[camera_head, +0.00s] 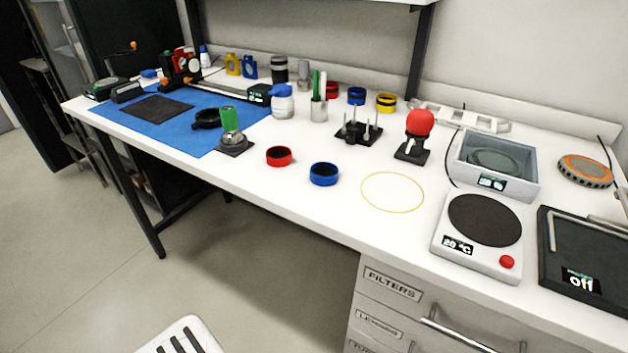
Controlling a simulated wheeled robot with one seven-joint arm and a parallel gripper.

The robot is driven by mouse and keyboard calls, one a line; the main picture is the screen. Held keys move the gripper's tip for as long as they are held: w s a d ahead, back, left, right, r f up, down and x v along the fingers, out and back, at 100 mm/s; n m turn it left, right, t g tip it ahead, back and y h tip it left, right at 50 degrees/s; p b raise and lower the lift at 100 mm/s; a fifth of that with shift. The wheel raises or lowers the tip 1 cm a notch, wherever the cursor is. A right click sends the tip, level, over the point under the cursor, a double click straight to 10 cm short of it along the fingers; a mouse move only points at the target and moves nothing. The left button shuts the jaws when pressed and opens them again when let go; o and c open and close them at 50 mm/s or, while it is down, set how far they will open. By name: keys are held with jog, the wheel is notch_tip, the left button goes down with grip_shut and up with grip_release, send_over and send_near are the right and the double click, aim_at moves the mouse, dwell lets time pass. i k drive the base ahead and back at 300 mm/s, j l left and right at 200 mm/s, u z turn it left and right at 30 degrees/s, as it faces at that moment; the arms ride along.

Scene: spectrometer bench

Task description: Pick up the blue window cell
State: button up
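Several blue things are in the head view, and I cannot tell for sure which is the window cell. A blue upright piece with a hole (250,67) stands at the back of the bench, beside a similar yellow piece (232,64). A short blue ring-shaped cell with a dark inside (323,174) sits near the bench's front edge, right of a red one (279,156). Another blue ring (356,95) sits at the back between a red ring (331,90) and a yellow ring (386,102).
The white bench (330,215) is bare around the front blue ring. A yellow circle outline (392,191) lies to its right. A hot plate (484,220) showing 20 °C and a grey bath (494,160) stand farther right. A black holder with pegs (358,133) stands behind.

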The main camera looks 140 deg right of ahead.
aim_at(323, 174)
jog(key=z, duration=5.4)
